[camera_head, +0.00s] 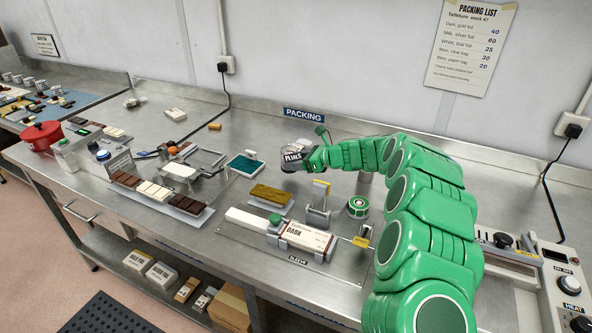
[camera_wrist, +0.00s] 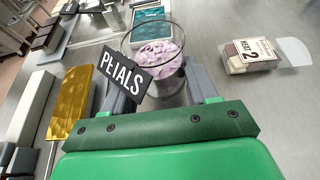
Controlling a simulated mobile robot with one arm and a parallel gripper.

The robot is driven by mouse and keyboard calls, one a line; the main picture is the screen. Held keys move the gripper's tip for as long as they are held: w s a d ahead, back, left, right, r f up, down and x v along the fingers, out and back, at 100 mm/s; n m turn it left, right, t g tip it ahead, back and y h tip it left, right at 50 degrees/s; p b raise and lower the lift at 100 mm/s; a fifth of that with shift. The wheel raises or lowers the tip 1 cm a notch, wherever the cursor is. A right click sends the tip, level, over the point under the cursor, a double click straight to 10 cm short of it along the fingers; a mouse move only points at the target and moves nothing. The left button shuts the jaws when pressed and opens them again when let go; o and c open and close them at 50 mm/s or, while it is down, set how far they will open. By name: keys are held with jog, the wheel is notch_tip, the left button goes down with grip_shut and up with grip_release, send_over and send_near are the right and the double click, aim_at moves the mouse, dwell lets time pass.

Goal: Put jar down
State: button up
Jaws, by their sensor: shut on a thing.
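The glass jar (camera_wrist: 158,58) holds pale purple petals and has a black tag reading PETALS (camera_wrist: 122,75) at its left side in the wrist view. My gripper (camera_wrist: 163,88) is shut on the jar, one finger on each side of it. In the head view the jar (camera_head: 292,163) is small and partly hidden by its dark tag and my gripper (camera_head: 306,158), over the back middle of the steel counter. It looks about upright. I cannot tell whether its base touches the counter.
A KEEP-labelled pack (camera_wrist: 249,54) lies right in the wrist view. Bare counter (camera_head: 255,130) lies behind.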

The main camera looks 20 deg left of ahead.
jog(key=shift+f, duration=1.65)
jog(key=shift+f, duration=0.1)
jog(key=o, duration=1.1)
jog(key=shift+d, duration=0.1)
jog(key=shift+d+r, duration=0.3)
jog(key=shift+d, duration=0.05)
jog(key=v, duration=1.1)
